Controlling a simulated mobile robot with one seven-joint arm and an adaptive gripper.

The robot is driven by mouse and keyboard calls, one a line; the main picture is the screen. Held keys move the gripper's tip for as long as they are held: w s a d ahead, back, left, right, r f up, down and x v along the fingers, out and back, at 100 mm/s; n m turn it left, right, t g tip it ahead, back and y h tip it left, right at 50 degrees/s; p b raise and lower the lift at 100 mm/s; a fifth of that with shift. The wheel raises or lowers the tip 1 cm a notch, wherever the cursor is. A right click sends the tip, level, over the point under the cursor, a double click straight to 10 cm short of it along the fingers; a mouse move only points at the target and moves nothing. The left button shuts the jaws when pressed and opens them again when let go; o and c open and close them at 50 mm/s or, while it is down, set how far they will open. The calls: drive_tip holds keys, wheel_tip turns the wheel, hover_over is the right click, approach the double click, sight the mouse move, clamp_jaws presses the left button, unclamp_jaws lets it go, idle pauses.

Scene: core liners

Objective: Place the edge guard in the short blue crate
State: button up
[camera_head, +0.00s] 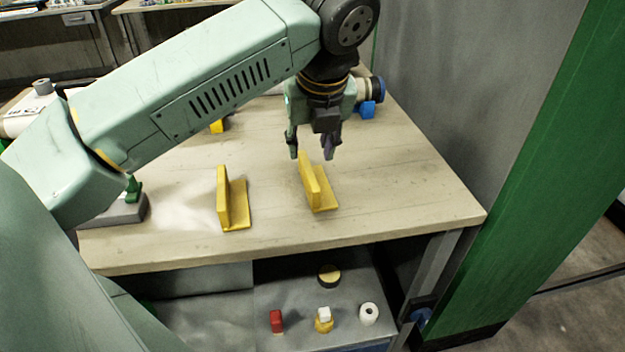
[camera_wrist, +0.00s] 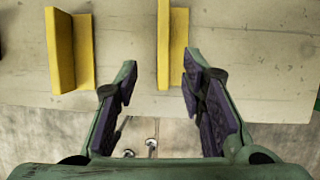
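Two yellow L-shaped edge guards stand on the wooden table, one right of centre (camera_head: 314,185) and one to its left (camera_head: 234,205). My gripper (camera_head: 312,152) is open and empty, pointing down, above and just behind the right guard in the head view. In the wrist view my gripper (camera_wrist: 158,72) has its purple-padded fingers spread; the nearer guard (camera_wrist: 172,45) lies beyond the fingertips, close to the right one. The other guard (camera_wrist: 68,50) is at upper left. Neither guard appears gripped. I cannot make out a short blue crate for certain.
A small blue object (camera_head: 368,109) and a yellow one (camera_head: 217,127) lie farther back on the table (camera_head: 400,205). A green-edged grey panel (camera_head: 455,130) bounds the right side.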

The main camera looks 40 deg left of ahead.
sight(309, 169)
drive_tip(key=x, duration=0.4)
drive_tip(key=b+x, duration=0.1)
drive_tip(key=x, duration=0.3)
drive_tip(key=shift+w+f, duration=0.3)
drive_tip(key=shift+f, duration=0.05)
drive_tip(key=shift+c, duration=0.2)
clamp_jaws()
